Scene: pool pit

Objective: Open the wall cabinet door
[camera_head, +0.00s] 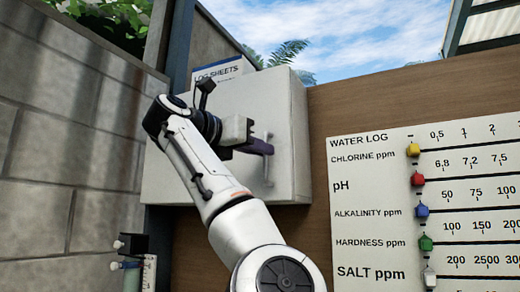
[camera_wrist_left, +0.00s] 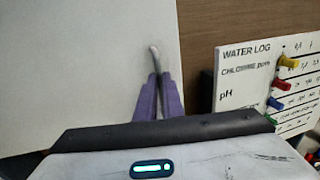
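The wall cabinet (camera_head: 230,175) is a pale grey box on the brown board, and its front door looks closed. Its upright metal bar handle (camera_head: 267,172) is near the door's right edge. My left gripper (camera_head: 265,148), with purple fingers, reaches it from the left, its tips at the upper part of the bar. In the left wrist view the two fingers (camera_wrist_left: 159,92) are close together with the handle (camera_wrist_left: 154,54) coming up from between their tips; they appear shut on it. The fingers hide the lower handle there. My right gripper is in neither view.
A water log board (camera_head: 385,215) with coloured sliders (camera_head: 417,179) is right of the cabinet. A log sheets holder (camera_head: 222,72) stands behind the cabinet top. A block wall (camera_head: 60,150) closes the left side. Small bottles (camera_head: 132,272) are at lower left.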

